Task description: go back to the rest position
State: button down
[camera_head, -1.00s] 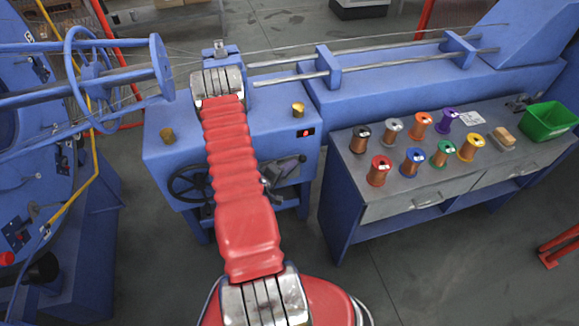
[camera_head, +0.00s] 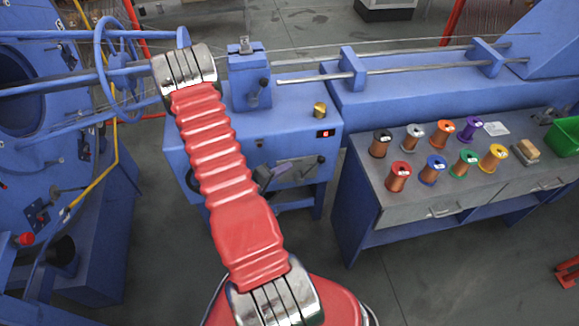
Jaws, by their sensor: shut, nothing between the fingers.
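My red ribbed arm rises from the bottom of the head view, leaning left, to a metal joint in front of the blue machine. My gripper cannot be made out; the arm's far part is hidden behind the red link. A small dark grey piece shows at the link's right side, and I cannot tell whether it is mine or the machine's.
The blue machine stand (camera_head: 290,104) has a lever (camera_head: 258,92) and a brass knob (camera_head: 320,110). At right, a bench (camera_head: 385,212) holds several wire spools (camera_head: 433,170) and a green bin (camera_head: 566,138). Blue strander frames (camera_head: 95,195) stand at left. Grey floor (camera_head: 450,265) is open in front.

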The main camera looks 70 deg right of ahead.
jog(key=shift+a+r, duration=0.1)
jog(key=shift+a, duration=0.05)
dwell(0.8)
jog(key=s+a+r+n+g+y, duration=0.3)
jog(key=s+a+r+g+y, duration=0.15)
jog(key=s+a+y, duration=0.35)
jog(key=w+a+r+n+t+y, duration=0.1)
jog(key=w+a+r+t, duration=0.2)
jog(key=w+a+r, duration=0.4)
jog(key=w+a+r+t+y, duration=0.1)
jog(key=w+a+r+t, duration=0.3)
jog(key=a, duration=0.6)
jog(key=w+a+r+n+t+y, duration=0.1)
jog(key=w+a+r+t, duration=0.1)
jog(key=w+a+r, duration=0.5)
jog(key=w+a+r+n+t+y, duration=0.2)
jog(key=a+r+t, duration=0.4)
jog(key=a+r, duration=0.7)
jog(key=shift+w+a+r+t, duration=0.2)
jog(key=shift+a+t, duration=0.15)
jog(key=shift+a, duration=0.35)
